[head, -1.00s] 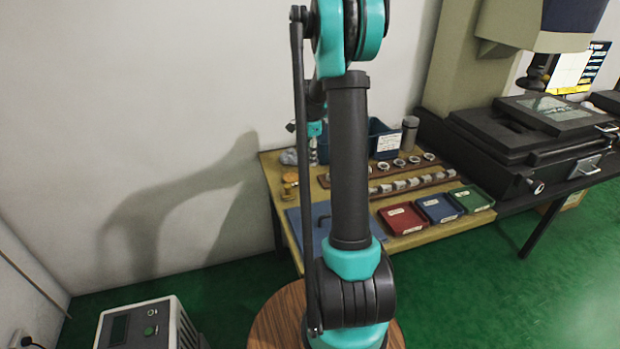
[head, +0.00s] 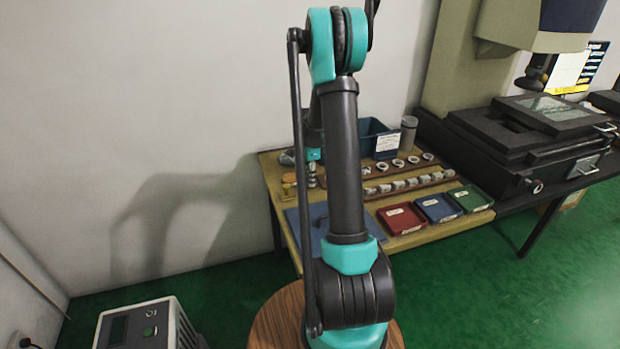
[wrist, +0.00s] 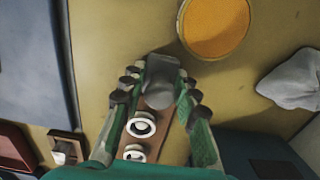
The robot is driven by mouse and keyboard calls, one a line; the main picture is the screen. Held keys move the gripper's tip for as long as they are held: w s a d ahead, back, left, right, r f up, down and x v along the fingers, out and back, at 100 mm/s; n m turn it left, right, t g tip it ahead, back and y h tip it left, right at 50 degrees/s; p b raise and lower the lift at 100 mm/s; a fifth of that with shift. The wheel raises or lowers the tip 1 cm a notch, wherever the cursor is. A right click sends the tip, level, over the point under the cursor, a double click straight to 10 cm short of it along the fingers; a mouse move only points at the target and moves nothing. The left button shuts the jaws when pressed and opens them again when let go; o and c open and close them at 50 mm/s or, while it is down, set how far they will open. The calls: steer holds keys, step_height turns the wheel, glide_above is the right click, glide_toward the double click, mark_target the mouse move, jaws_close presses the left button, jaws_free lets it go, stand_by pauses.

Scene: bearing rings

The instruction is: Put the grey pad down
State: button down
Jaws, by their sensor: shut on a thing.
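My gripper (wrist: 160,78) is shut on the grey pad (wrist: 159,93), which sits between the two fingertips in the wrist view. The pad is a small, smooth grey piece with a rounded lower end. Pad and fingertips are over the tan bench top (wrist: 105,60), beside the end of a wooden rack (wrist: 168,138) with white-and-dark rings. I cannot tell whether the pad touches the bench. In the head view my arm hides most of the gripper, and I cannot make out the pad there.
A round orange-topped thing (wrist: 213,28) and a crumpled pale cloth (wrist: 293,80) lie close to the gripper. A blue bin (head: 372,138) stands behind. Red (head: 402,218), blue (head: 438,208) and green (head: 470,198) trays line the front. Bare bench shows left of the fingers.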

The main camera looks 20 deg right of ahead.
steer(key=shift+f, duration=0.1)
steer(key=c, duration=1.2)
jaws_free()
steer(key=shift+o, duration=0.2)
step_height(320, 180, up, 12)
steer(key=shift+r, duration=0.1)
steer(key=s+a+f+n+t, duration=0.1)
steer(key=s+a+n, duration=0.3)
steer(key=s, duration=0.6)
steer(key=s+a+f+n+t, duration=0.1)
steer(key=s+a+n, duration=0.3)
steer(key=s+n, duration=0.4)
steer(key=s+a+f+n+t, duration=0.2)
steer(key=s+a+n, duration=0.2)
steer(key=s, duration=0.8)
steer(key=shift+s+f+n, duration=0.25)
steer(key=shift+n, duration=0.75)
